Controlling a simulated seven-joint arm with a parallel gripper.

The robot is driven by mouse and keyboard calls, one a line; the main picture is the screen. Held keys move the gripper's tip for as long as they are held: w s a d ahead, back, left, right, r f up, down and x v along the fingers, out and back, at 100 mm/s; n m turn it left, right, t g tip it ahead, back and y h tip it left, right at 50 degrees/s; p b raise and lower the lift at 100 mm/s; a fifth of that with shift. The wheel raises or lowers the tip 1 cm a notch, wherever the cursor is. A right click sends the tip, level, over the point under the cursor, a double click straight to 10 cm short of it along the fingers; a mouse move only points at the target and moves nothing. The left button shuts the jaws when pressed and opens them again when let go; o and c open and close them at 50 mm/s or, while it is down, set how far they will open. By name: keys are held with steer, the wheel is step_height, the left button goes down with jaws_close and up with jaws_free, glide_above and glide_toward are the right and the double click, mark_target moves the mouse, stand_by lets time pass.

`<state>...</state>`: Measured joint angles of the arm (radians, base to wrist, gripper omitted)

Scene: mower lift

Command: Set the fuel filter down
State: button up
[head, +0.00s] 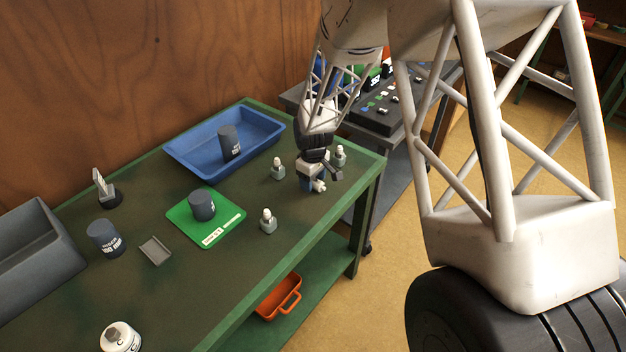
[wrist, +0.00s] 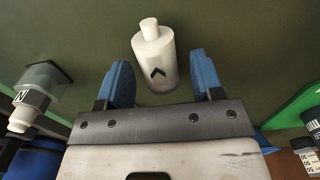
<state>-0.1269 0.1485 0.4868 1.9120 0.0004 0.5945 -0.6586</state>
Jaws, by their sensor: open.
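The fuel filter, a white cylinder with a narrow neck and a black arrow (wrist: 154,60), is between my gripper's two blue fingers in the wrist view, with visible gaps on both sides. In the head view a white part of it (head: 320,187) shows beside the fingers, low over the green workbench (head: 215,285). My gripper (wrist: 163,82) is open around it, and also shows in the head view (head: 310,184) near the bench's right end. I cannot tell whether the filter rests fully on the bench.
Small white-topped pieces stand near my gripper: one left (head: 277,168), one behind (head: 340,155), one in front (head: 268,220). A green mat (head: 225,230) and a blue tray (head: 182,152) each hold a dark canister. Another canister (head: 106,238) stands left, near a grey bin (head: 35,250).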

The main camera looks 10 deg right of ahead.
mark_target(314, 180)
step_height(314, 180, up, 12)
stand_by(0.6)
stand_by(0.7)
steer(key=s+d+r+m+t, duration=0.1)
steer(key=s+d+r+m, duration=0.15)
steer(key=s+r, duration=0.55)
steer(key=s+d+r+m, duration=0.2)
steer(key=s+d+r, duration=0.1)
steer(key=s+r, duration=0.5)
steer(key=s+d+r+m, duration=0.1)
steer(key=s+m, duration=0.1)
steer(key=s, duration=0.9)
steer(key=s+d+r+m+t, duration=0.1)
steer(key=s+d+m, duration=0.1)
steer(key=s, duration=0.9)
steer(key=shift+d+r+m+t, duration=0.25)
steer(key=shift+m+t, duration=0.05)
steer(key=shift+m, duration=0.05)
